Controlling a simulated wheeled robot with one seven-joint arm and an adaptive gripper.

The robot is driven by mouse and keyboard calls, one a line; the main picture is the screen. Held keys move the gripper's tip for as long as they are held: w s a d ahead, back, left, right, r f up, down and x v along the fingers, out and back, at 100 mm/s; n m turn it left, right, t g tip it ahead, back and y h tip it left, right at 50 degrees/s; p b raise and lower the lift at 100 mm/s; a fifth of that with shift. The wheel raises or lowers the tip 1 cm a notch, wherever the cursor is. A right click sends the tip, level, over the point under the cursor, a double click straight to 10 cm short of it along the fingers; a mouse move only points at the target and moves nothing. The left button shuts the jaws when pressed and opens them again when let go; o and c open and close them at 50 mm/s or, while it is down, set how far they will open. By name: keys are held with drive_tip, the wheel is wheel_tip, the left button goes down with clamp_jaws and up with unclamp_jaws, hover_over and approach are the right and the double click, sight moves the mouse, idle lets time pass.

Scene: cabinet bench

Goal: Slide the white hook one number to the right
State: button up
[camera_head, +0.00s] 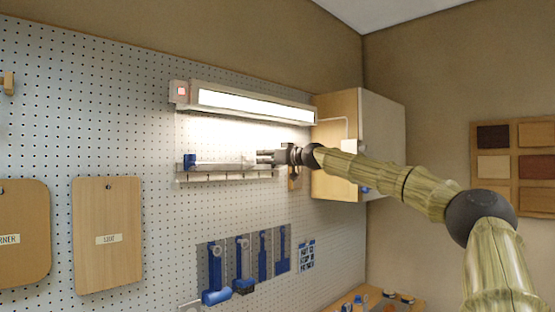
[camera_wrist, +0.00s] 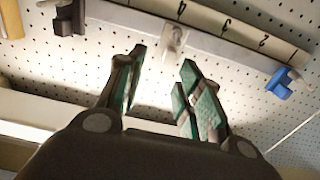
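In the head view the white hook (camera_head: 249,160) is toward the rail's right part, partly hidden by my gripper. My gripper (camera_wrist: 163,57) is open and empty, its green-padded fingers apart. The hook is just beyond the fingertips, in line with the gap and nearer the right finger; I cannot tell whether they touch. My gripper also shows in the head view (camera_head: 264,157).
A blue piece (camera_head: 189,161) sits at the rail's left end; it is at right in the wrist view (camera_wrist: 280,84). A lit lamp (camera_head: 250,104) is above the rail and a wooden cabinet (camera_head: 335,150) to its right. Blue tools (camera_head: 243,262) hang below. A dark block (camera_wrist: 66,20) is left of my fingers.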

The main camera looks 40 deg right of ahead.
drive_tip(key=s, duration=0.5)
drive_tip(key=shift+d, duration=0.1)
drive_tip(key=shift+d, duration=0.2)
idle(0.4)
drive_tip(key=shift+a, duration=0.1)
